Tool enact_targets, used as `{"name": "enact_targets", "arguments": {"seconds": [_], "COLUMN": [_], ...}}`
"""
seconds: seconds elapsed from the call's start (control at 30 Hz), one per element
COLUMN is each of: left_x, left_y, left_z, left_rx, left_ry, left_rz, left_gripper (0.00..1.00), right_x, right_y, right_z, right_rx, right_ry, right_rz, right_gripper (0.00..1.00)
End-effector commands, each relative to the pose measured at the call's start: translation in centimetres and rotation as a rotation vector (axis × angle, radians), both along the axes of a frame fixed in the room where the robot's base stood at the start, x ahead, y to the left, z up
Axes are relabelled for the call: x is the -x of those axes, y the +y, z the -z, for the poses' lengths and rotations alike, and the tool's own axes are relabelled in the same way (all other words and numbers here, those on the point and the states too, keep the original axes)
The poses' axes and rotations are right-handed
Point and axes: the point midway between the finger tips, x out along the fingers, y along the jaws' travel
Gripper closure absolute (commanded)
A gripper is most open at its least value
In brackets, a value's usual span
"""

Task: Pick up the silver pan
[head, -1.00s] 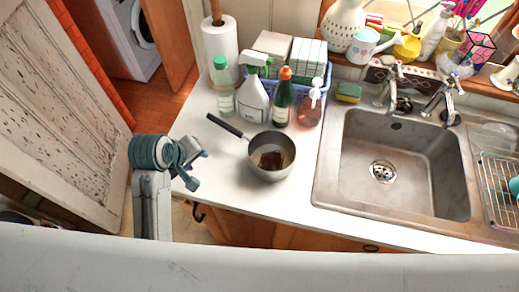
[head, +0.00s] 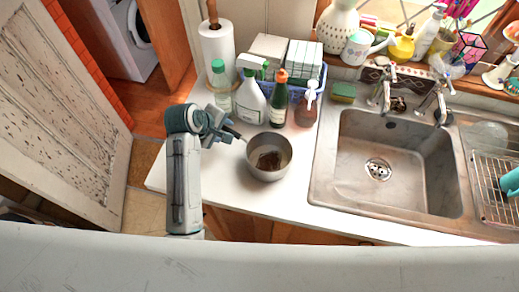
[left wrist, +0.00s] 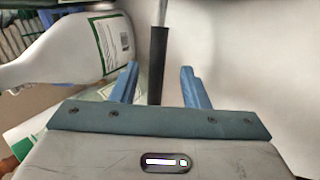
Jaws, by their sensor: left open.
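The silver pan (head: 268,158) stands upright on the white counter, left of the sink, with a dark patch inside its bowl. In the head view its handle is mostly hidden by my left gripper (head: 236,133). In the left wrist view the black handle (left wrist: 158,65) lies between the two blue fingers of my left gripper (left wrist: 160,84), with a gap on both sides. The fingers are open and hold nothing. My right gripper does not show.
A white spray bottle (head: 250,104), a dark green bottle (head: 279,103) and a soap dispenser (head: 307,107) stand close behind the pan. The sink (head: 390,165) is to the right. The counter front (head: 300,205) is clear.

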Motion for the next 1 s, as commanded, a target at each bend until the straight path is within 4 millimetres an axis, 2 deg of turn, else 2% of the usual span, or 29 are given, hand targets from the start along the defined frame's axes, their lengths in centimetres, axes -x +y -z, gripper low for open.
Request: {"name": "enact_targets", "arguments": {"seconds": [0.03, 0.1, 0.3, 0.53, 0.73, 1.0], "left_x": [-0.5, -1.0, -1.8, -1.9, -1.9, -1.9], "left_y": [-0.3, -0.5, -1.0, -1.1, -1.1, -1.1], "left_z": [0.0, 0.8, 2.5, 2.6, 2.6, 2.5], "left_rx": [0.000, 0.000, 0.000, -0.001, 0.001, 0.001], "left_ry": [0.004, 0.004, 0.000, -0.002, -0.001, -0.002], "left_rz": [0.000, 0.000, 0.000, 0.000, 0.000, 0.000], "left_gripper": [0.59, 0.59, 0.59, 0.59, 0.98, 1.00], "right_x": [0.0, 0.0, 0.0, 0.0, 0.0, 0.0], "right_y": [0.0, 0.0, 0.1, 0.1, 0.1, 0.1], "right_z": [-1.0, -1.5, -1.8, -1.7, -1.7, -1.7], "right_rx": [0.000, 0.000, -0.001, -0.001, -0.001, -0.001], "right_ry": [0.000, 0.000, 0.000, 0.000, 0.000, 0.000], "right_rz": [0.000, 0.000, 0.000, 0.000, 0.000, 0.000], "right_gripper": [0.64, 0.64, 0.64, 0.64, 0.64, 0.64]}}
